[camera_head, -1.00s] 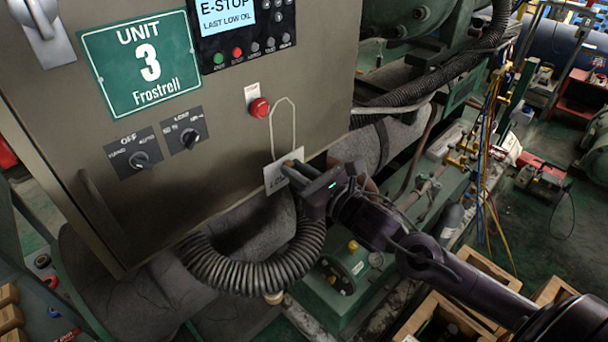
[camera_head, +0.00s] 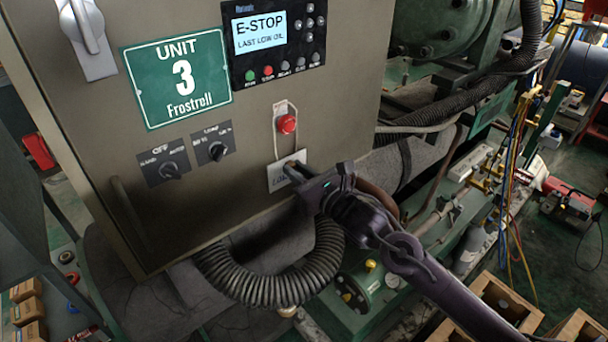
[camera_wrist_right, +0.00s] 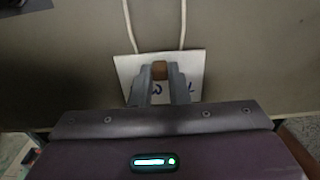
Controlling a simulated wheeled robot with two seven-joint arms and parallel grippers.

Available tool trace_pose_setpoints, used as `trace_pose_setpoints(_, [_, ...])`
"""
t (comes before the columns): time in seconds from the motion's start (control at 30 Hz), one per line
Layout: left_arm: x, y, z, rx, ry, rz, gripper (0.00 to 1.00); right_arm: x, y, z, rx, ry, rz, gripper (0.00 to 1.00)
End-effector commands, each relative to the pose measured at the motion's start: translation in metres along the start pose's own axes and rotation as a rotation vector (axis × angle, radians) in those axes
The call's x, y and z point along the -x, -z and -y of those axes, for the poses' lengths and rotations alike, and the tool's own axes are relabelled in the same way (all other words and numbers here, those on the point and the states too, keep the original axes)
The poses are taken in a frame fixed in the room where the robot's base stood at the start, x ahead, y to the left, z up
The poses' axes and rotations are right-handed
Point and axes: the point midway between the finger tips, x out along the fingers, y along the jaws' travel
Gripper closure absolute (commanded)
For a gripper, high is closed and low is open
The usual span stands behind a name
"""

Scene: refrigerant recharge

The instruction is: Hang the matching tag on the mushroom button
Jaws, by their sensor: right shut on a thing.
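The red mushroom button (camera_head: 287,123) sticks out of the cabinet front, below the display panel. A white tag (camera_head: 279,182) with a pale cord loop (camera_head: 276,146) is in front of the cabinet, below the button. My right gripper (camera_head: 292,168) is shut on the tag near its upper middle. The loop runs up from the tag and passes around the button in the picture; whether it rests on the button's neck is not clear. In the right wrist view the tag (camera_wrist_right: 130,72) is between the fingers, its lettering mostly covered. My left gripper is not in view.
The cabinet door carries a green UNIT 3 Frostrell plate (camera_head: 178,78), a display reading E-STOP, LAST LOW OIL (camera_head: 262,32), and two rotary switches (camera_head: 170,170). A black corrugated hose (camera_head: 265,285) curves below the cabinet. Wooden crates (camera_head: 495,300) stand at lower right.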

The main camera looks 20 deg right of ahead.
Motion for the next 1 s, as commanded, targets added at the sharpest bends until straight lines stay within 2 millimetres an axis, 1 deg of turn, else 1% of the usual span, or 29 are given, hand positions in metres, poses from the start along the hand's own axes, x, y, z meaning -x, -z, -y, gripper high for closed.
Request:
trace_pose_setpoints(0.13, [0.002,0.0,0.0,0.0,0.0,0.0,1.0,-0.011,-0.002,-0.001,0.0,-0.001,0.002,1.0])
trace_pose_setpoints(0.2, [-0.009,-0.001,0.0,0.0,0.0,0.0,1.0,-0.01,0.009,-0.001,0.001,-0.002,0.0,1.0])
trace_pose_setpoints(0.5, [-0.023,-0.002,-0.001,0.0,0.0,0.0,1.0,-0.01,0.024,-0.001,-0.001,-0.002,0.001,1.0])
trace_pose_setpoints(1.0, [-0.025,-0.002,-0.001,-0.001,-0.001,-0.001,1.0,-0.01,0.025,-0.001,-0.001,-0.002,0.001,1.0])
